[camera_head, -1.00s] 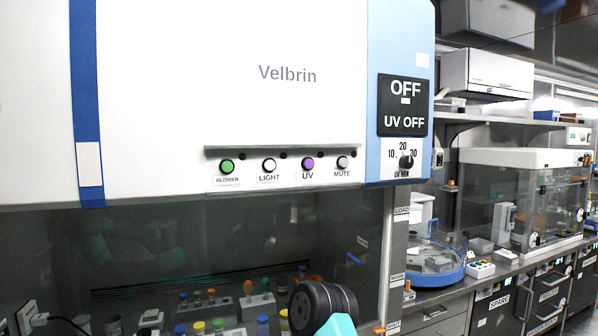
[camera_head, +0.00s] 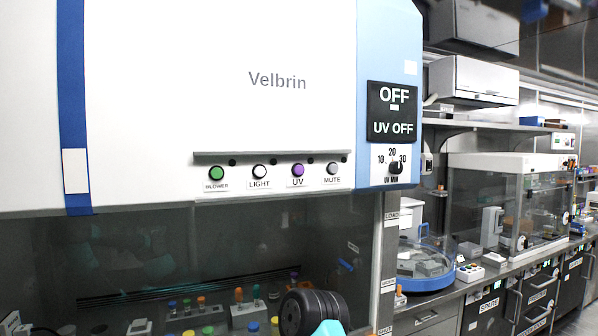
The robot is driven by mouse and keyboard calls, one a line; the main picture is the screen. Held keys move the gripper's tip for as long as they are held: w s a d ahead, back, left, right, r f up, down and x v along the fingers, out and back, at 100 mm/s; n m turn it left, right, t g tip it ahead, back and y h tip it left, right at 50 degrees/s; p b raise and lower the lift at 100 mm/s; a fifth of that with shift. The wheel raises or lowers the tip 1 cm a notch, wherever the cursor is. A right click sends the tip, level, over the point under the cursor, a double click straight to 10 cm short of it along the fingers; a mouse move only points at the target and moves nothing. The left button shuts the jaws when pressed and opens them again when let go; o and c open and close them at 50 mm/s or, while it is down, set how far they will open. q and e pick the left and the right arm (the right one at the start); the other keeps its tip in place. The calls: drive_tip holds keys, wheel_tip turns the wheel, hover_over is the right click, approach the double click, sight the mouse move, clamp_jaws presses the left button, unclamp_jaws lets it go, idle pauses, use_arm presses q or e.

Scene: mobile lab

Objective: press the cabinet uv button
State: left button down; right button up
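The cabinet (camera_head: 300,80) is a large white unit marked "Velbrin" that fills the left and middle of the head view. Its purple UV button (camera_head: 298,170) sits in a row under a thin grey ledge, between the white LIGHT button (camera_head: 259,172) and the MUTE button (camera_head: 332,169). The green BLOWER button (camera_head: 216,172) is at the left of the row. The display (camera_head: 394,111) reads "OFF" and "UV OFF". A black and teal part of my arm shows at the bottom, below the buttons and apart from them. No gripper fingers are visible.
A UV minutes dial (camera_head: 396,167) is below the display. The dark glass front is under the panel, with racks of coloured-cap tubes (camera_head: 238,296) behind it. To the right, a counter holds a round blue-rimmed device (camera_head: 424,262) and a clear enclosure (camera_head: 510,200).

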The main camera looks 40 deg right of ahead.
clamp_jaws()
idle(1.4)
